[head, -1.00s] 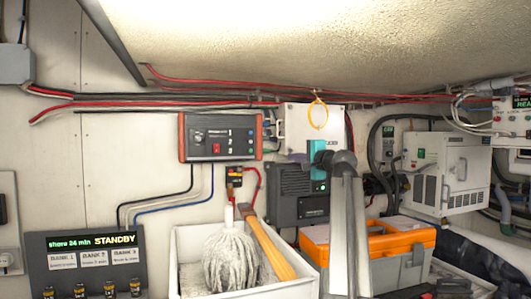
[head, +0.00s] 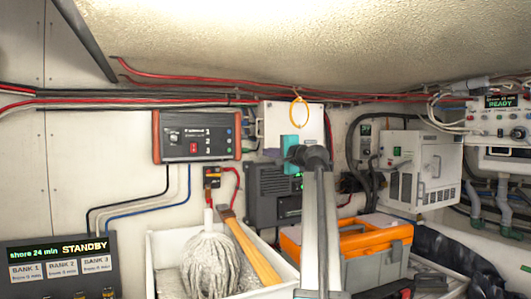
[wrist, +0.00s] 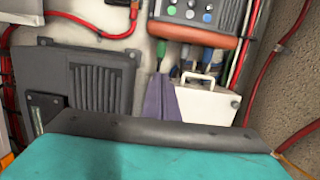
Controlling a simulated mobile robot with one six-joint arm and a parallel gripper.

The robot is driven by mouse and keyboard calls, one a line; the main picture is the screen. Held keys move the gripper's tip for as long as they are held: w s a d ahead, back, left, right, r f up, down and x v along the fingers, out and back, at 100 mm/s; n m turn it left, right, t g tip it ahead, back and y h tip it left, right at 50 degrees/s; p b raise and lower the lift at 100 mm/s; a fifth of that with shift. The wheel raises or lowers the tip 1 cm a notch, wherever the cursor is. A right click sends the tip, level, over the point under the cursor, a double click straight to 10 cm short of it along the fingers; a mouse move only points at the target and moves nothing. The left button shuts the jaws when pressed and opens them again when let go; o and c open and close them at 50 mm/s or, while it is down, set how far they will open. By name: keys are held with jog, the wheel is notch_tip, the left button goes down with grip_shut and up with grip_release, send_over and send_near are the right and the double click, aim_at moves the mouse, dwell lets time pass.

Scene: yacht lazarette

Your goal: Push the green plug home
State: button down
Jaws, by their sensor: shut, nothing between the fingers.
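My gripper (head: 271,153) has a teal body and purple fingers, which are shut and empty. In the head view it is right of an orange-edged control box (head: 197,136), pointing left. In the wrist view the purple fingers (wrist: 162,100) rise from the teal body toward a row of plugs on the box's side. A green plug (wrist: 161,49) is at the left of that row, close to the box edge, beyond the fingertips and apart from them in the picture. Blue plugs (wrist: 208,57) sit to its right. How deep the green plug sits cannot be told. In the head view the plugs are small.
A white box (head: 312,125) with a yellow ring is behind my gripper; its handle shows in the wrist view. A dark finned unit (head: 270,190) is below. A mop (head: 212,262) in a white bin (head: 165,245) and an orange toolbox (head: 365,240) stand lower down.

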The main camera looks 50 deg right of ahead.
aim_at(248, 150)
jog(key=shift+p+x, duration=1.4)
jog(key=shift+x, duration=3.15)
